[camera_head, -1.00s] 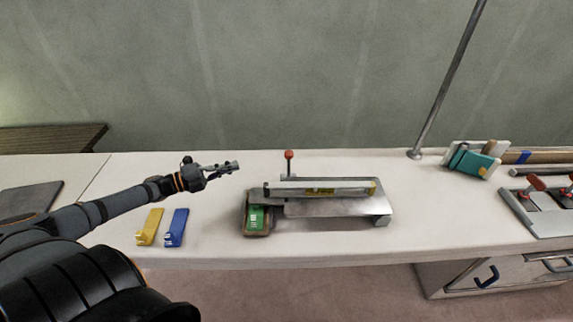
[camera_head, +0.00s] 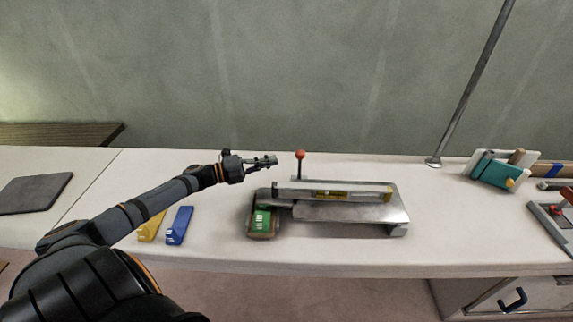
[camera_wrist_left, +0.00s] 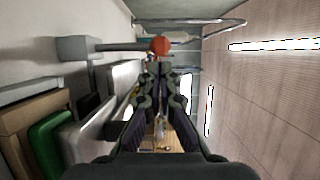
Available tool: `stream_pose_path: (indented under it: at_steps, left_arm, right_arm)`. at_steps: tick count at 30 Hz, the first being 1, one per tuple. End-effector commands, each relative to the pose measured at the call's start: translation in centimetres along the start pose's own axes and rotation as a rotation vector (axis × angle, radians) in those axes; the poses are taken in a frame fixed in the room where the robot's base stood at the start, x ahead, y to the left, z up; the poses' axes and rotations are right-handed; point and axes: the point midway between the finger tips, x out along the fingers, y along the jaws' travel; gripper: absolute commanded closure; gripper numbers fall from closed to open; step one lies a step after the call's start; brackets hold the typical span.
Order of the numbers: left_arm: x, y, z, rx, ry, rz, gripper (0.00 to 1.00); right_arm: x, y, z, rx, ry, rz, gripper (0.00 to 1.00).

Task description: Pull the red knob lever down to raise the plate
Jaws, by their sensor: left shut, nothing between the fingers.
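The red knob (camera_head: 300,154) tops a thin upright lever at the back left of a metal device on the white counter. The device has a flat metal plate (camera_head: 350,211) and a long bar with a yellow label. My left gripper (camera_head: 272,160) is shut and empty, just left of the knob at about its height, with a small gap in the head view. In the left wrist view the red knob (camera_wrist_left: 160,45) shows just beyond the closed fingertips (camera_wrist_left: 163,68). Whether they touch there I cannot tell. My right gripper is in neither view.
A brown tray with a green item (camera_head: 261,219) sits at the device's left end. A yellow piece (camera_head: 152,229) and a blue piece (camera_head: 179,225) lie near my left arm. A metal pole (camera_head: 470,85) rises behind. The counter's front middle is clear.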

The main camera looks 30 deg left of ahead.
Motion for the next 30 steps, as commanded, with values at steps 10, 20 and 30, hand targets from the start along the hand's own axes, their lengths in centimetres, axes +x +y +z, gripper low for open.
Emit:
stream_pose_path:
  at_steps: [10,20,30]
  left_arm:
    - [5.4,-0.1,0.0,-0.002,-0.001,-0.004,1.0]
    - [6.0,0.0,0.0,-0.002,0.0,0.001,1.0]
    - [5.5,-0.7,-0.6,0.025,0.001,0.062,1.0]
  right_arm:
    - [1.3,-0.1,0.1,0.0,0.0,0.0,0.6]
    - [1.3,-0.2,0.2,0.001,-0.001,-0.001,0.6]
    - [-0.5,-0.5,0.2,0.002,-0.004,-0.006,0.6]
